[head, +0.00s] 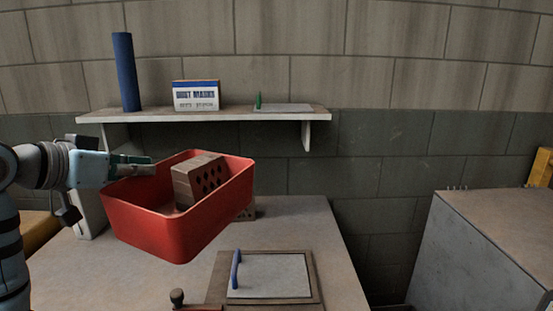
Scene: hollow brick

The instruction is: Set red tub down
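The red tub (168,232) is left of centre in the head view, over the light table (300,222), and looks somewhat tilted. A brown hollow brick (198,180) with dark holes is inside it. My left gripper (154,165) reaches in from the left at the tub's far left rim, its fingers closed about that rim. I cannot clearly tell whether the tub's base touches the table. My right gripper is not in view.
Another brick (246,212) shows partly behind the tub. A framed board with a blue handle (236,270) lies at the table's front. A wall shelf (240,113) holds a blue roll (125,72) and a mask box (196,95). A grey cabinet (480,255) stands at right.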

